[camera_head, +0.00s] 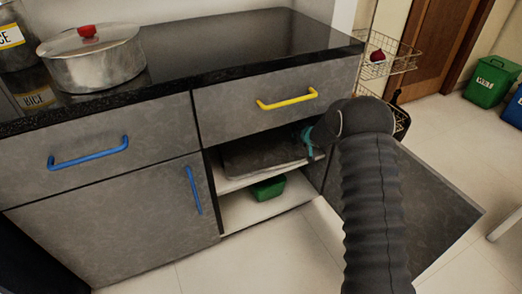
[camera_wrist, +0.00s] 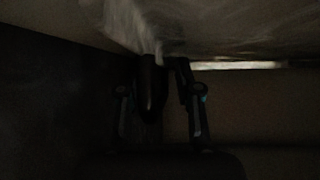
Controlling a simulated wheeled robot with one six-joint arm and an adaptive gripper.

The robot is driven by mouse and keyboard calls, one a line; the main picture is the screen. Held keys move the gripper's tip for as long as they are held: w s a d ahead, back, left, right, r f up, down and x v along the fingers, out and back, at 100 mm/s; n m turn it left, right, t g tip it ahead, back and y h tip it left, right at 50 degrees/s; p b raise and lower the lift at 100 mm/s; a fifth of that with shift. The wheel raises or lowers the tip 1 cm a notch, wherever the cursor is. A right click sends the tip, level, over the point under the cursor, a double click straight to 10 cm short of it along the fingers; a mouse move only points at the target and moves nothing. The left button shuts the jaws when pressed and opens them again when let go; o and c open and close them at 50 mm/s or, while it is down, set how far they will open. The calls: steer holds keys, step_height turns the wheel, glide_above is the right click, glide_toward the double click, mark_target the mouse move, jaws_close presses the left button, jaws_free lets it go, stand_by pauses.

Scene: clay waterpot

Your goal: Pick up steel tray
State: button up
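The steel tray (camera_head: 262,155) is a flat grey piece on the upper shelf inside the open cabinet, below the drawer with the yellow handle. My gripper (camera_head: 308,141) reaches in at the right end of this shelf, at the tray's right side. The wrist view is very dark. There the tray's pale, shiny surface (camera_wrist: 215,30) fills the top, and its bright edge runs down between my gripper's fingertips (camera_wrist: 165,66). The fingertips are close together and look shut on that edge. The exact contact is hard to see.
A green container (camera_head: 268,188) sits on the lower shelf. The cabinet door (camera_head: 435,215) stands open at the right. A pot (camera_head: 92,62) with a red-knobbed lid stands on the counter (camera_head: 215,45). A wire rack (camera_head: 385,60) is beyond. The floor in front is clear.

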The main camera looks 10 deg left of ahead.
jaws_close()
steer(key=shift+r, duration=0.1)
